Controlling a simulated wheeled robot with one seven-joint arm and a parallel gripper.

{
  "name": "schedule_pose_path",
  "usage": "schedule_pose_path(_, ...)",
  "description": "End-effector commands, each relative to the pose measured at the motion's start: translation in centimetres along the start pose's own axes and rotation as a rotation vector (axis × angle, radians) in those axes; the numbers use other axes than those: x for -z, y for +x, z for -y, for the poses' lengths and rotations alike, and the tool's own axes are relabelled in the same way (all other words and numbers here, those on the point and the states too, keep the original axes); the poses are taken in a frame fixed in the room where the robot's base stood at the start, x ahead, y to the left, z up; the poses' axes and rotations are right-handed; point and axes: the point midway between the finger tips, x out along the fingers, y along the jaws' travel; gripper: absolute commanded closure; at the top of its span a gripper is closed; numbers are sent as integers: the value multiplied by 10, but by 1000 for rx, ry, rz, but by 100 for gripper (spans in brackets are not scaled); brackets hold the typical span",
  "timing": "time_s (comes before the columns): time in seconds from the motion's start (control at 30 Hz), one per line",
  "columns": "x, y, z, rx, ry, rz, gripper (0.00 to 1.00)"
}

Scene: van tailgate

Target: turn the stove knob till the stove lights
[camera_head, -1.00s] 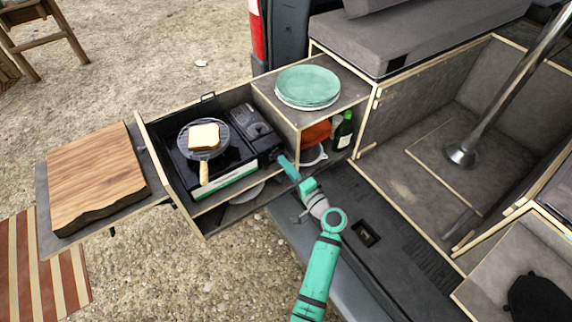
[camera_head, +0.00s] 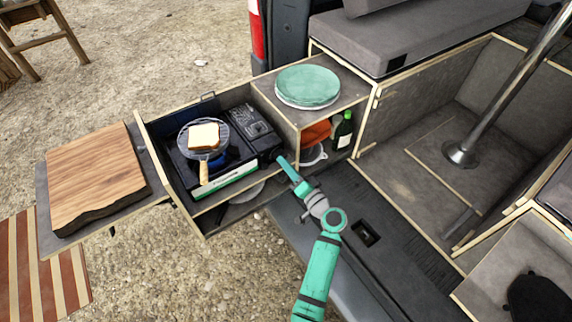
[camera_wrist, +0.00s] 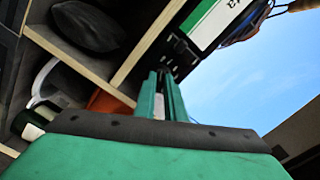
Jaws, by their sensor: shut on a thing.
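The camping stove (camera_head: 250,130) sits in the pulled-out drawer, with blue light around its burner in the head view. In the wrist view, the stove's white and green front (camera_wrist: 222,18) shows at the top, with a blue glow beside it. A slice of toast (camera_head: 204,135) lies on a round wire grill (camera_head: 185,142) with a wooden handle over the burner. My gripper (camera_head: 281,160) is at the stove's right front end. In the wrist view, my gripper (camera_wrist: 165,78) has its fingers close together against the dark stove end. It is shut on the knob, which the fingers mostly hide.
The drawer's wooden front rail (camera_head: 222,200) runs below the stove. A cabinet with green plates (camera_head: 307,86) on top stands at the right, with a dark bottle (camera_head: 343,131) and an orange item (camera_head: 316,132) inside. A cutting board (camera_head: 95,178) lies at the left.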

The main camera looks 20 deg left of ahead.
Motion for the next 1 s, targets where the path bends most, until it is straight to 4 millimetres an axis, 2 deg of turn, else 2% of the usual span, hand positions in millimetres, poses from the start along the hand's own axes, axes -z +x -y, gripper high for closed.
schedule_pose_path(0.17,0,-1,-2,-3,2,-1,100)
schedule_pose_path(0.2,0,-1,-2,-3,2,-1,83)
schedule_pose_path(0.27,0,-1,-1,-3,2,-1,71)
schedule_pose_path(0.53,0,-1,0,-1,1,0,71)
schedule_pose_path(0.67,0,-7,-1,-2,2,-2,71)
schedule_pose_path(0.77,0,-20,-1,-2,3,-2,71)
schedule_pose_path(1.0,0,-66,-2,-4,2,-3,71)
